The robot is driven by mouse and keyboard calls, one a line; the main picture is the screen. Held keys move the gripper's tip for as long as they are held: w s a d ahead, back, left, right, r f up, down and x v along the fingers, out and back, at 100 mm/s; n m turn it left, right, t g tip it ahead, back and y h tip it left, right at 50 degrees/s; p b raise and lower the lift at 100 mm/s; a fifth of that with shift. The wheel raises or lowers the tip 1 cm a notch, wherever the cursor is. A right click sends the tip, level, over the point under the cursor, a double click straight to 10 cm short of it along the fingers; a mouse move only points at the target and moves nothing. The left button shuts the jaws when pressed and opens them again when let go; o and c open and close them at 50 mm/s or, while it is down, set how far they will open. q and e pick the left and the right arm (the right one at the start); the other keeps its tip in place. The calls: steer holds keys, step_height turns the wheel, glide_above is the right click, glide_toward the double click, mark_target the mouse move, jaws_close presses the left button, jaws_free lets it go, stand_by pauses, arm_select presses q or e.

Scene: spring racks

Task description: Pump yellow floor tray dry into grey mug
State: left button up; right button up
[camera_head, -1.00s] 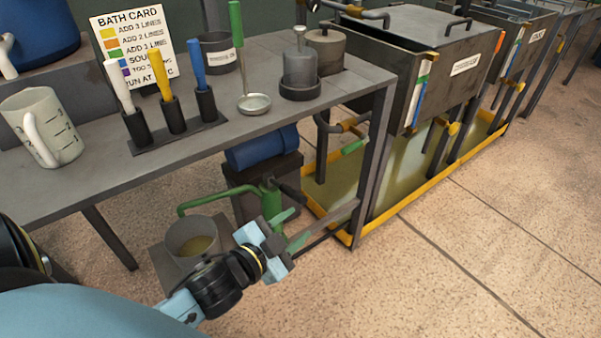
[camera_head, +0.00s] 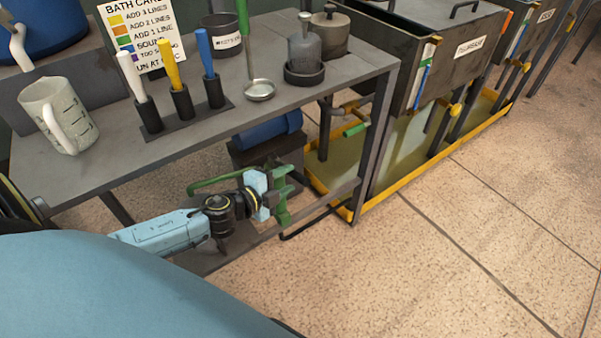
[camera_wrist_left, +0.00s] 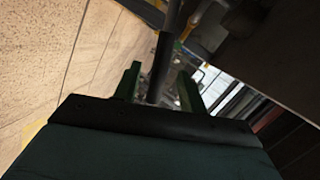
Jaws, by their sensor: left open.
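The yellow floor tray (camera_head: 425,163) lies under the tanks on the right, with murky yellowish liquid in it. A green pump spout (camera_head: 222,180) shows under the bench, behind my left arm; most of the pump is hidden. The grey vessel seen earlier under the spout is now hidden by my arm. My left gripper (camera_head: 282,193) is open at the pump, its green fingers upright. In the left wrist view a dark bar (camera_wrist_left: 168,50) runs between the two open fingers (camera_wrist_left: 159,78); I cannot tell whether they touch it. My right gripper is out of view.
The bench (camera_head: 130,165) above my left arm carries a pale measuring jug (camera_head: 60,113), a rack of coloured-handled tools (camera_head: 185,117), a ladle (camera_head: 259,90) and a dark labelled mug (camera_head: 224,40). A bench leg (camera_head: 373,150) stands right of the gripper. The front floor is clear.

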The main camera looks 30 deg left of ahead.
arm_select(q)
steer(key=b+x, duration=0.1)
steer(key=x, duration=0.5)
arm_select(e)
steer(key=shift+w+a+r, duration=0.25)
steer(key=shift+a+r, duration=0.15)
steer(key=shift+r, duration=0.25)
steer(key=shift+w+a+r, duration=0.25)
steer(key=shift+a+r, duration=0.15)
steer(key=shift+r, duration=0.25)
arm_select(q)
jaws_close()
